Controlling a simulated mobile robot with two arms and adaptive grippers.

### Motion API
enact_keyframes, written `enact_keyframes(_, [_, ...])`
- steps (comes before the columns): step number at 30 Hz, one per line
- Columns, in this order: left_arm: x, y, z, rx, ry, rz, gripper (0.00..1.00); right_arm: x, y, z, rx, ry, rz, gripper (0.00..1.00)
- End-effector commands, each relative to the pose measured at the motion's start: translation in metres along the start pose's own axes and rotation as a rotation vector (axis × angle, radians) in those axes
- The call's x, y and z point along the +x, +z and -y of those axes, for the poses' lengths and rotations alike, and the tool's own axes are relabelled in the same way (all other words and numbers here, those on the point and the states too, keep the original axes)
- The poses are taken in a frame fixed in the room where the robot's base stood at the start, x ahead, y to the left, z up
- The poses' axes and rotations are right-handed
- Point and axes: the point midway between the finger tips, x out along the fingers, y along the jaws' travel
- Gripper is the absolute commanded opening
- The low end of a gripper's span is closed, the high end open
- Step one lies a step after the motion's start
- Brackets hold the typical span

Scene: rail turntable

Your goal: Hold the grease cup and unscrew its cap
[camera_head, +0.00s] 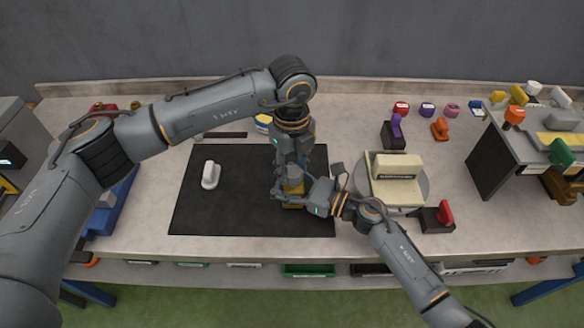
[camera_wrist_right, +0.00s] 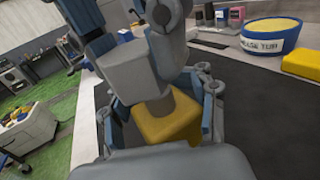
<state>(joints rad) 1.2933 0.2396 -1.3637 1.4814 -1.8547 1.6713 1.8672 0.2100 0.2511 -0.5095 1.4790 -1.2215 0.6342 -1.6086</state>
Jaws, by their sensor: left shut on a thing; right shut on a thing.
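The grease cup (camera_wrist_right: 172,130) shows in the right wrist view as a yellow blocky body with a grey round neck; a bit of its yellow (camera_head: 294,206) shows in the head view over the black mat (camera_head: 245,215). My right gripper (camera_wrist_right: 163,120) comes from the right, its fingers on both sides of the cup, shut on it. My left gripper (camera_head: 291,180) points down from above, directly over the cup, and is shut at its top. The cap is mostly hidden between the left fingers; I cannot tell how far it is turned.
A white piece (camera_head: 211,175) lies on the mat's left part. To the right are a round turntable (camera_head: 418,190) with a cream block (camera_head: 397,181), and a red-handled item (camera_head: 445,213). The mat's left half is mostly free.

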Motion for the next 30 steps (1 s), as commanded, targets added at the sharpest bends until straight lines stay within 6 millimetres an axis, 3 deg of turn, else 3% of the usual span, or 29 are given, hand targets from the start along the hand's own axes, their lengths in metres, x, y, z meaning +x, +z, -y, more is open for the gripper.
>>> enact_keyframes(16, [-0.006, 0.002, 0.0, -0.003, -0.002, 0.003, 0.0, 0.001, 0.001, -0.002, 0.0, 0.005, 0.002, 0.0])
enact_keyframes(30, [-0.033, 0.001, 0.001, -0.002, -0.003, 0.003, 0.0, 0.001, 0.0, -0.002, 0.0, 0.005, 0.002, 0.0])
